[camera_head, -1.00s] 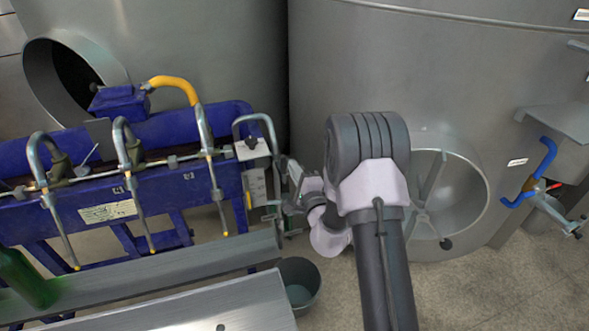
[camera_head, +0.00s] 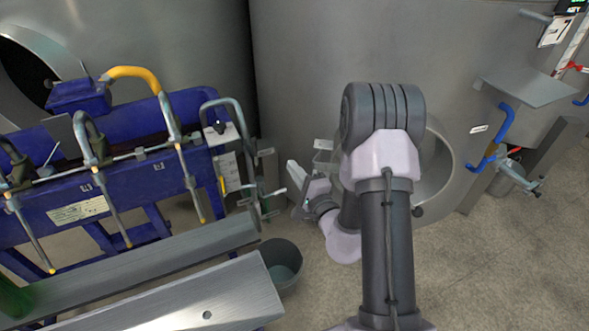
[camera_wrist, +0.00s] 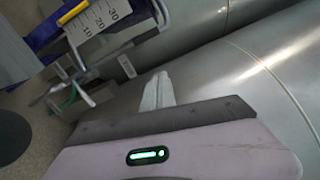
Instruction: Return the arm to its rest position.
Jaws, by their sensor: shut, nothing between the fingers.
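My arm is bent, its dark ribbed elbow standing in front of a large grey tank (camera_head: 330,50). My gripper (camera_head: 294,174) hangs to the left of the elbow, low before the tank and just right of the blue bottling machine (camera_head: 110,190). In the wrist view my gripper (camera_wrist: 158,88) shows as two pale fingers pressed together, with nothing between them.
The filler's metal spouts and yellow hose (camera_head: 135,73) stand at left. A grey bucket (camera_head: 283,262) sits below the gripper, beside a metal shelf (camera_head: 200,300). A green bottle (camera_head: 14,298) is at the left edge. A blue-handled tap (camera_head: 505,125) juts out at right. Floor (camera_head: 510,260) is clear at lower right.

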